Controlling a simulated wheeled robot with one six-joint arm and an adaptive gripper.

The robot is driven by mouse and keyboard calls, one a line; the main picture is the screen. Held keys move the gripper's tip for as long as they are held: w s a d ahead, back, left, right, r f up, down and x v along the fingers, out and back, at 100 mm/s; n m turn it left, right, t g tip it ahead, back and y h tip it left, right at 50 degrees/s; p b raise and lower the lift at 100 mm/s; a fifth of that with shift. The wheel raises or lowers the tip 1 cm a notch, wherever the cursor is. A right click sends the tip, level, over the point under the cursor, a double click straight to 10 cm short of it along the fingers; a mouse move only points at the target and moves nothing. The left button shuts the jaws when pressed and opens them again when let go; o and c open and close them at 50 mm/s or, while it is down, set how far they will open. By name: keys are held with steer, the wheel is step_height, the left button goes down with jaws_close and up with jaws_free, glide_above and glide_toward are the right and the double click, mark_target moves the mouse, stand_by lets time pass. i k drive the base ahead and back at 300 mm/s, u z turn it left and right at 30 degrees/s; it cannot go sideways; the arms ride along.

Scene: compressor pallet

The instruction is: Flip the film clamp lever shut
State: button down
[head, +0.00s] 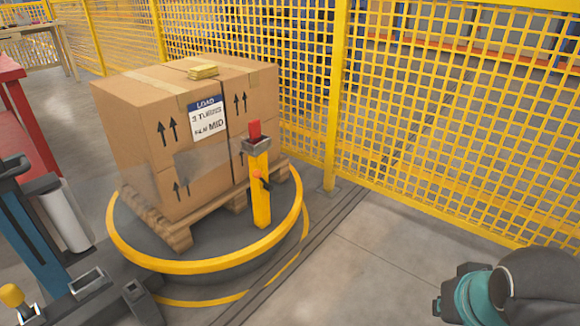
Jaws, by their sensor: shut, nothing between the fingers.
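A yellow post (260,195) stands upright at the front right of the turntable, beside the loaded pallet. A grey clamp head (257,146) sits on its top. A red piece (254,130), seemingly the clamp lever, stands up from the head. A small dark handle with an orange-red end (257,175) sticks out from the post lower down. A faint grey film band (205,158) crosses the carton towards the clamp head; whether it lies in the clamp is too small to tell. Part of my arm shows at the lower right, well apart from the post; my gripper's fingers are not visible.
A large carton (130,115) with a load label (207,119) rests on a wooden pallet (178,236) on the yellow-rimmed turntable (200,266). A yellow mesh fence (440,120) runs behind. A blue mast (35,235) and film roll (66,215) stand left. Floor right of the turntable is clear.

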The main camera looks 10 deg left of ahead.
mark_target(256, 174)
steer(key=z, duration=0.05)
steer(key=i, duration=0.65)
steer(key=u, duration=0.65)
steer(key=i, duration=0.4)
steer(key=u, duration=0.4)
